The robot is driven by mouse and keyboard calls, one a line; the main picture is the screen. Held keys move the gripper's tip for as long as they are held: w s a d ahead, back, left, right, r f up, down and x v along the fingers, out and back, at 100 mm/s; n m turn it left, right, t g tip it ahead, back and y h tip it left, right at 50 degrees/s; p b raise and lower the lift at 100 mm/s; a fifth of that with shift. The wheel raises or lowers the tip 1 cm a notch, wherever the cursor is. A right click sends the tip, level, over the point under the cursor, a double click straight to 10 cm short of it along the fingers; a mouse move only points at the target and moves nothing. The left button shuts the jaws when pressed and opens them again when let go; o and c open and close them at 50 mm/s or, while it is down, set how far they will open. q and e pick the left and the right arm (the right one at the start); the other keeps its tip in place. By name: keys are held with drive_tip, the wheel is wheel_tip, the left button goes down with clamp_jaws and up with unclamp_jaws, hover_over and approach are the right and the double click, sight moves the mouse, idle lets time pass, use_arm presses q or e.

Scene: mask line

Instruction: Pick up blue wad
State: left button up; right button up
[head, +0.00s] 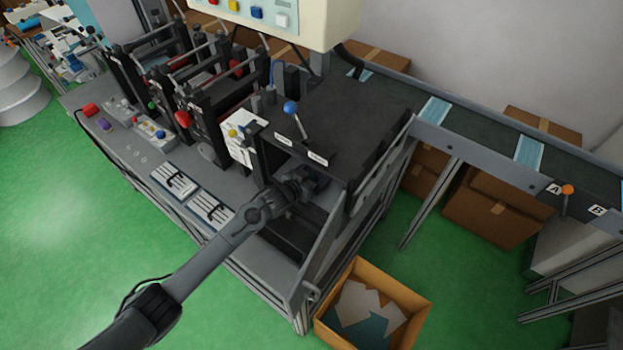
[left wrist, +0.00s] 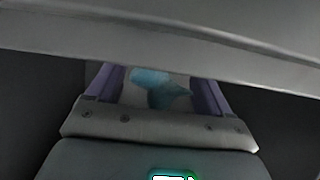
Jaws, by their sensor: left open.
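The blue wad (left wrist: 168,94) shows in the left wrist view as a crumpled light-blue piece between the two purple fingers of my left gripper (left wrist: 158,88). A paler blue part lies just behind it; I cannot tell whether it belongs to the same wad. The fingers stand apart on either side, and no contact with the wad shows. A grey bar crosses the top of that view and hides what lies beyond. In the head view my left gripper (head: 314,180) reaches in under the dark machine cover, and the wad is hidden there. My right gripper is not in view.
The dark cover (head: 345,115) with a blue-knobbed lever (head: 291,108) sits above my left gripper. A cardboard box (head: 372,305) with scraps is on the floor. A conveyor (head: 470,125) carries blue masks.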

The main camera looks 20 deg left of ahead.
use_arm(q)
drive_tip(key=shift+c, duration=0.2)
drive_tip(key=c, duration=1)
drive_tip(key=shift+r, duration=0.1)
